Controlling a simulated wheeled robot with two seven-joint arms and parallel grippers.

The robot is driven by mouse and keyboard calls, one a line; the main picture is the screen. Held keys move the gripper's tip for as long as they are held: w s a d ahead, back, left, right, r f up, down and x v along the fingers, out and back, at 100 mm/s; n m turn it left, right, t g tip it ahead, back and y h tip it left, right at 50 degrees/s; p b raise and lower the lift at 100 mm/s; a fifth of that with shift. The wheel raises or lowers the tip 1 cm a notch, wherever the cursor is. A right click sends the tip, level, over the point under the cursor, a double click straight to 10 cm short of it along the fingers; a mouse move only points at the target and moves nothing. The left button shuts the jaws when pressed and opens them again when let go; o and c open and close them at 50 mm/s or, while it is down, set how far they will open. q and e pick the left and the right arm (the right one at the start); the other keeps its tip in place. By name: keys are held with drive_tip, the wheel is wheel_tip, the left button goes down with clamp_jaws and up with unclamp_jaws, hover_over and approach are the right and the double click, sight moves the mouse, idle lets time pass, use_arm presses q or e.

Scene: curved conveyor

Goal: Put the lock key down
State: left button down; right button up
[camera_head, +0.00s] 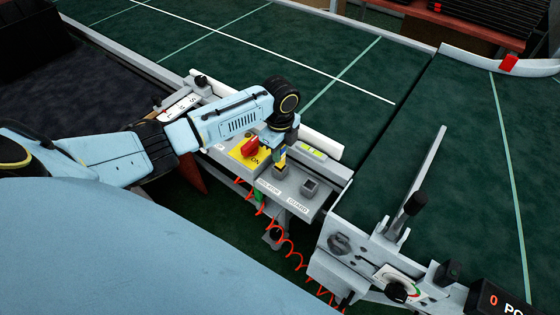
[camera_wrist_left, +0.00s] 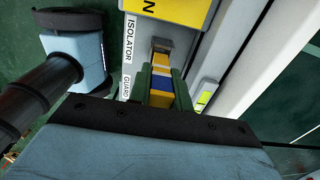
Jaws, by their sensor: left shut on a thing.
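My left gripper (camera_head: 279,152) is above the grey control panel (camera_head: 274,192), beside the yellow plate with the red switch. In the left wrist view its green fingers (camera_wrist_left: 163,78) are shut on the lock key (camera_wrist_left: 161,86), a yellow piece with a blue band. The key's far end lines up with a grey block (camera_wrist_left: 161,46) by the ISOLATOR label; I cannot tell whether it is seated there. In the head view the key (camera_head: 281,160) is a small yellow patch under the gripper. My right gripper is not in view.
A grey socket (camera_head: 310,186) stands by the GUARD label. The red switch (camera_head: 249,147) is close left of my gripper. A red coiled cord (camera_head: 284,242) hangs below the panel. Green conveyor belts (camera_head: 335,80) lie behind, and a grey lever (camera_head: 416,203) rises at right.

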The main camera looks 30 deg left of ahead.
use_arm(q)
wheel_tip(320, 180, down, 4)
drive_tip(key=shift+r+b, duration=0.1)
drive_tip(key=shift+b, duration=0.35)
drive_tip(key=shift+f, duration=0.2)
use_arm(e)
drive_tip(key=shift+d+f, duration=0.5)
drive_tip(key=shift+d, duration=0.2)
